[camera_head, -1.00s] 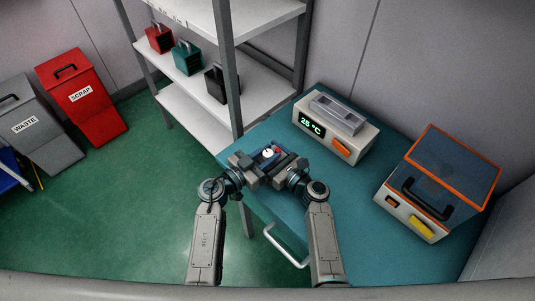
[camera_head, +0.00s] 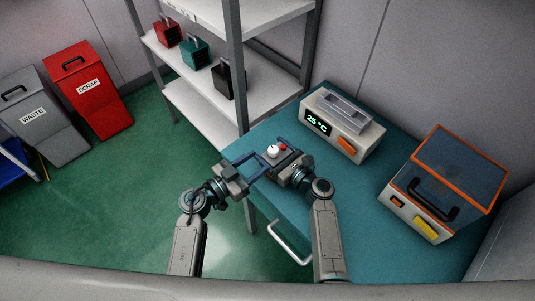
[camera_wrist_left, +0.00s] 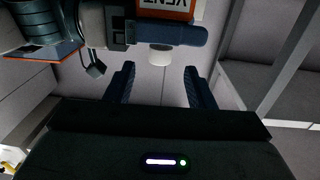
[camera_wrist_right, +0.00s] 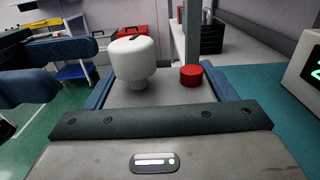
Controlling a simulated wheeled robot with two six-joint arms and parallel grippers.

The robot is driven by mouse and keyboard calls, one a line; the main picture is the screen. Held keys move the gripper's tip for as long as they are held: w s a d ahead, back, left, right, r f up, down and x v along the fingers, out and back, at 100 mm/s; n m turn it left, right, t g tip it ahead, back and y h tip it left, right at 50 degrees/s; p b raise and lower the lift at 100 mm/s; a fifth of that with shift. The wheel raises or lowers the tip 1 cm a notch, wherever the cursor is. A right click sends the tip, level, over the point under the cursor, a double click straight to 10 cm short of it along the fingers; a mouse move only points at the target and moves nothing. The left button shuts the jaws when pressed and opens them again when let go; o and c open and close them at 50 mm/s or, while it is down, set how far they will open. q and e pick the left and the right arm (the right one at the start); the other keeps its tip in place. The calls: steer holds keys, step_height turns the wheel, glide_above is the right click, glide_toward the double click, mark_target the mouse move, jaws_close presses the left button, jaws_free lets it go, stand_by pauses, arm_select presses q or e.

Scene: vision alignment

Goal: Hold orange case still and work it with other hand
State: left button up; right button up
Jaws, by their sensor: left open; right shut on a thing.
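The orange case (camera_wrist_left: 176,14) shows its orange front with a white lettered label, upside down, at the top of the left wrist view. In the right wrist view its grey top (camera_wrist_right: 160,96) bears a white knob (camera_wrist_right: 135,60) and a red button (camera_wrist_right: 191,77). My right gripper (camera_head: 284,160) is shut on the case and holds it above the table's left edge. My left gripper (camera_head: 256,160) is open and empty, just left of the case. In the left wrist view the knob (camera_wrist_left: 160,57) lies beyond the gap between my left fingers, apart from them.
The teal table (camera_head: 365,225) carries a 25 °C device (camera_head: 345,122) and a clear-lidded box (camera_head: 445,185). A shelf (camera_head: 205,98) with red, green and black padlock-like blocks stands behind. Waste (camera_head: 42,115) and scrap (camera_head: 92,90) bins are at left.

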arm_select(q)
steer(key=v, duration=0.5)
steer(key=shift+w, duration=0.1)
steer(key=m+g+h, duration=0.4)
steer(key=g, duration=0.2)
glide_toward(274, 149)
steer(key=shift+m, duration=0.3)
steer(key=x, duration=0.6)
steer(key=f+x, duration=0.1)
steer(key=x, duration=0.3)
